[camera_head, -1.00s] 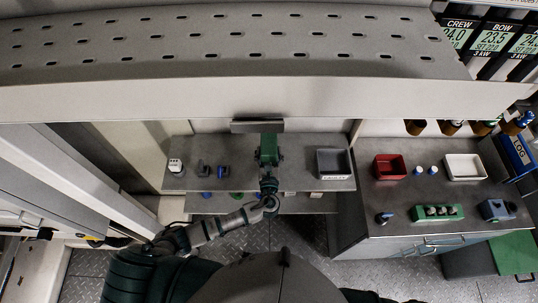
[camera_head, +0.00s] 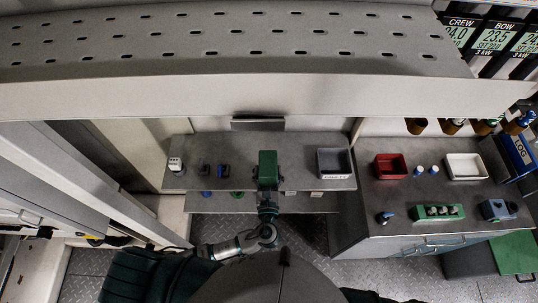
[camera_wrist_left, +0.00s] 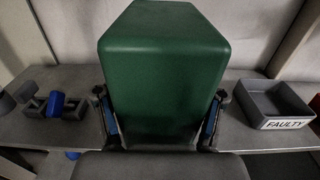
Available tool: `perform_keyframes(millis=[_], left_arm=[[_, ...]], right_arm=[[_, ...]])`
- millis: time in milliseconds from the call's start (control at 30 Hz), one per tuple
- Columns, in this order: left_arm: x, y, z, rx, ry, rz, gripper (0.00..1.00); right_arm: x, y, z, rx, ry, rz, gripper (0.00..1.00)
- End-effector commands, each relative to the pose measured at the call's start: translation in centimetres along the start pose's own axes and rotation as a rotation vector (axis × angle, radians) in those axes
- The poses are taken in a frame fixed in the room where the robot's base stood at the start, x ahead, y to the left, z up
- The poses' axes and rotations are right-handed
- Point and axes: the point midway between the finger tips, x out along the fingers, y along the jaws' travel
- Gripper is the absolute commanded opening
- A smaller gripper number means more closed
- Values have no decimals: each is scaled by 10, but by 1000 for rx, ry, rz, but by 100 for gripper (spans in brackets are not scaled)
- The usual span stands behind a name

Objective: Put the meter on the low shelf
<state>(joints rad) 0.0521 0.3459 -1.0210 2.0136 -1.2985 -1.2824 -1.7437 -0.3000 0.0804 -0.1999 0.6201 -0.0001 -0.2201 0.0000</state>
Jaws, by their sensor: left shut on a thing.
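The meter, a dark green box (camera_head: 267,160), is held in my left gripper (camera_head: 267,181), over the front half of the upper shelf (camera_head: 220,178) in the head view. In the left wrist view the meter (camera_wrist_left: 160,75) fills the middle, with one finger of my left gripper on each side. Whether its underside touches the shelf I cannot tell. The low shelf (camera_head: 275,204) shows as a narrow strip below and in front of the upper shelf; most of it is hidden under that shelf. My right gripper is not in view.
A grey bin marked FAULTY (camera_wrist_left: 275,103) stands right of the meter on the upper shelf. Small fittings (camera_head: 213,170) and a white device (camera_head: 176,165) stand left. Small blue and green items (camera_head: 237,194) show on the low shelf. A counter (camera_head: 385,226) borders the right.

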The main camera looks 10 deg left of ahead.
Motion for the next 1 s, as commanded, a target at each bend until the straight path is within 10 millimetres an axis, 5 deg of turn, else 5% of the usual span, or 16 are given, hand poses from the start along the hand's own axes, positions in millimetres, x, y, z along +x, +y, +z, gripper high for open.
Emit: perform_keyframes(millis=[200, 433, 667, 800, 1000], left_arm=[[-40, 1, 4, -2, 0, 0, 6], [-50, 4, 6, -1, -3, -1, 6], [7, 35, 5, 2, -5, -60, 5], [45, 63, 18, -2, -6, -120, 5], [74, 91, 42, -1, -6, -186, 4]], right_arm=[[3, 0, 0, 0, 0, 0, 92], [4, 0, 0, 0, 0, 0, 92], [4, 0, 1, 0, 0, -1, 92], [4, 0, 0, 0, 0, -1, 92], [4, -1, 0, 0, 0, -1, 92]])
